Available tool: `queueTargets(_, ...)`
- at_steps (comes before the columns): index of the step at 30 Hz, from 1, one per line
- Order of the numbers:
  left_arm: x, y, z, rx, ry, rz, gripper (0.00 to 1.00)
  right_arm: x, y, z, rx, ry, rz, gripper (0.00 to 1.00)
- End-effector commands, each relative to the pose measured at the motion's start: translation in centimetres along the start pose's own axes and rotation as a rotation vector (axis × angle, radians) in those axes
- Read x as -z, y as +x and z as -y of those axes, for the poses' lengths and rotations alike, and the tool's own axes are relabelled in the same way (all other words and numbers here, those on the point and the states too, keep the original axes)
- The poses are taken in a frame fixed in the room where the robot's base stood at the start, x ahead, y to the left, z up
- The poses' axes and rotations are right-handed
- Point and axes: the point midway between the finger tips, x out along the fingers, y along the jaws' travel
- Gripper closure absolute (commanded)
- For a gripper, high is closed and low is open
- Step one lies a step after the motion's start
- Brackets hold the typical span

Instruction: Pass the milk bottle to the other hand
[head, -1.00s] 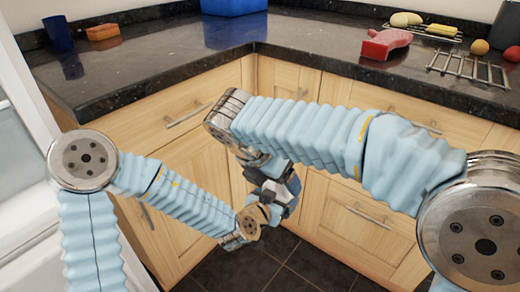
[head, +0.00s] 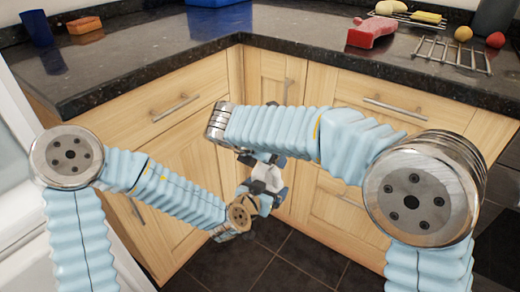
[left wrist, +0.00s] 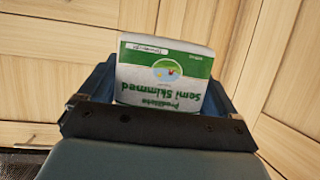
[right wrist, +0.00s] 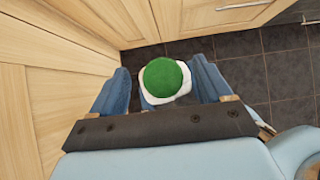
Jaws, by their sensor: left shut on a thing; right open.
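The milk bottle (left wrist: 165,75) has a white and green "Semi Skimmed" label, upside down in the left wrist view. My left gripper (left wrist: 160,90) is shut on it, with a dark finger on each side. In the right wrist view the bottle's round green cap (right wrist: 167,78) and white shoulder lie between the spread fingers of my open right gripper (right wrist: 163,88). Those fingers appear apart from the bottle. In the head view only a small white part of the bottle (head: 268,178) shows between my two hands; the right forearm and the grippers hide much there.
The hands are in front of the corner cabinets (head: 265,88), above a dark tiled floor (head: 300,262). The granite counter (head: 150,65) carries a blue cup (head: 37,28), a sponge (head: 84,25), a red item (head: 371,32) and a wire rack (head: 452,54).

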Motion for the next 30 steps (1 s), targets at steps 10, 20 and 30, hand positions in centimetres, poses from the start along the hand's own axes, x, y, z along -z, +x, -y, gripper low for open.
queueTargets(10, 0.13, -0.01, -0.01, 0.000, 0.001, -0.003, 0.64, -0.01, 0.63, 0.02, -0.001, 0.000, 0.000, 0.22)
queueTargets(20, 0.13, -0.01, -0.01, 0.000, 0.001, -0.003, 0.64, -0.01, 0.59, 0.01, -0.001, 0.000, 0.000, 0.69)
queueTargets(30, 0.11, 0.00, 0.04, 0.001, 0.002, -0.002, 0.00, -0.09, 0.51, 0.03, 0.000, 0.000, 0.001, 1.00)
